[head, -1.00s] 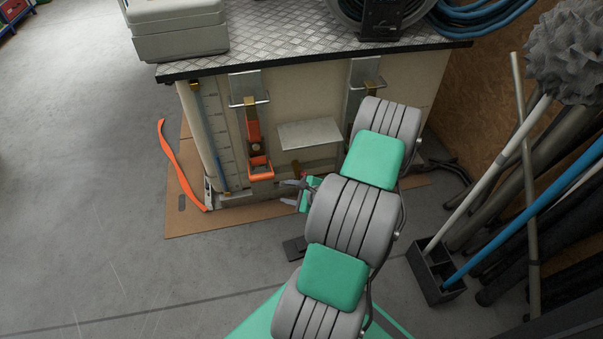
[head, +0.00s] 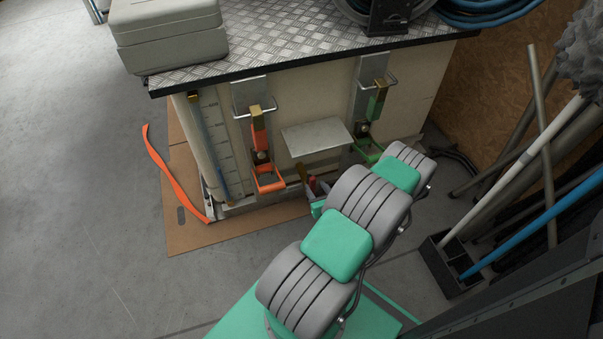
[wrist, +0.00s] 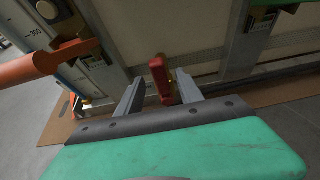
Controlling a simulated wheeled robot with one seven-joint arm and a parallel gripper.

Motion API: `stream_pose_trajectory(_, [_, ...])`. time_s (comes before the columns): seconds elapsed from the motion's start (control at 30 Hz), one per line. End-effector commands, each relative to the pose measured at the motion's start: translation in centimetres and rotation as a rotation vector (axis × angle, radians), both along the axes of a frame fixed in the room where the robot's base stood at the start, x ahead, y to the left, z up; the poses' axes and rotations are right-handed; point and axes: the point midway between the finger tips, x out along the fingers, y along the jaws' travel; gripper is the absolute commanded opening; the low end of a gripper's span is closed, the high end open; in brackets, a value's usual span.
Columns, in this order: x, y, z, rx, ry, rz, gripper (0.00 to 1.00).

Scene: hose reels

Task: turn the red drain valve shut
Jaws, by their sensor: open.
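The red drain valve handle (wrist: 158,70) shows in the wrist view as a small upright red lever at the foot of the tank's cream front wall, with a brassy part beside its lower end. My gripper (wrist: 160,84) is open, with one grey finger on each side of the handle in the picture. I cannot tell whether either finger touches it. In the head view my gripper (head: 318,187) is low in front of the tank, partly hidden by my arm. The red handle (head: 301,173) is only a small dark red sliver there, just left of the fingers.
An orange latch (head: 260,135) hangs left of the valve; its orange bar (wrist: 25,69) is close at left in the wrist view. A green latch (head: 373,108) hangs right. A metal shelf plate (head: 317,137) juts out above. Poles stand at right in a black holder (head: 447,265).

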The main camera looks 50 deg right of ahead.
Motion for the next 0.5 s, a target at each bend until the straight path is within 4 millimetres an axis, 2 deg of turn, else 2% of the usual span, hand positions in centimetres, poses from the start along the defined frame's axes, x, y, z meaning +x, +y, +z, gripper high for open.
stream_pose_trajectory(0.3, [4.7,-2.6,-2.5,-0.004,0.001,0.007,0.44])
stream_pose_trajectory(0.5, [5.8,-3.4,-2.8,-0.003,0.001,0.003,0.44])
